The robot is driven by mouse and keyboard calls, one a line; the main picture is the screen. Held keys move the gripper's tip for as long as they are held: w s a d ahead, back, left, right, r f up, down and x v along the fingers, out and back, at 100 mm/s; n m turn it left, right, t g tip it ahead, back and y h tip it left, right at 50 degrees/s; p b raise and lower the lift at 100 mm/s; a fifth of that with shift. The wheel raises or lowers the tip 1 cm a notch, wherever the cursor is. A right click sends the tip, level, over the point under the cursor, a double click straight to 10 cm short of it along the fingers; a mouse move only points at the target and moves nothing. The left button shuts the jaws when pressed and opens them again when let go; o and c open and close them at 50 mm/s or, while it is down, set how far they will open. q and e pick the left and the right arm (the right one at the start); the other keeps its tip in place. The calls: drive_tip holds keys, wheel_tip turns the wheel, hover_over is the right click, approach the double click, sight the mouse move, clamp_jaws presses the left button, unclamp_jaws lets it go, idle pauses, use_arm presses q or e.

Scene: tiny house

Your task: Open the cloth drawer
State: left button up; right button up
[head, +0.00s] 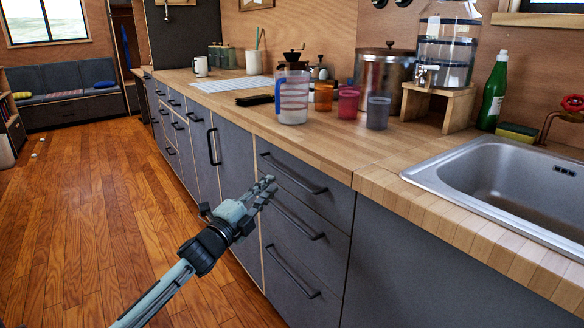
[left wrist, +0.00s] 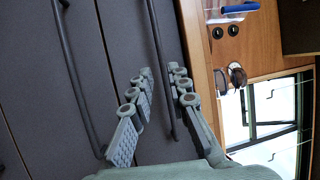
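A stack of dark grey drawers stands under the counter, all looking shut; I cannot tell which one holds cloth. The top drawer (head: 330,207) has a black bar handle (head: 294,173), which also shows in the left wrist view (left wrist: 158,50). The middle drawer's handle (head: 298,220) is below it, and the bottom drawer's handle (head: 290,272) lowest. My left gripper (head: 268,185) is at the drawer fronts, near the top handle's left part. In the left wrist view, its fingers (left wrist: 162,85) are apart, with the top handle appearing between them; contact is unclear. My right gripper is not in view.
The wooden counter (head: 330,150) overhangs the drawers, with a measuring jug (head: 292,98), cups and a drink dispenser on it. A metal sink (head: 500,185) is at the right. The wood floor (head: 90,220) at left is mostly clear.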

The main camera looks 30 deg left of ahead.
sight(282, 171)
use_arm(q)
drive_tip(key=w, duration=0.2)
drive_tip(key=w+r, duration=0.1)
drive_tip(key=w, duration=0.3)
drive_tip(key=shift+w+r, duration=0.3)
drive_tip(key=shift+w, duration=0.1)
clamp_jaws()
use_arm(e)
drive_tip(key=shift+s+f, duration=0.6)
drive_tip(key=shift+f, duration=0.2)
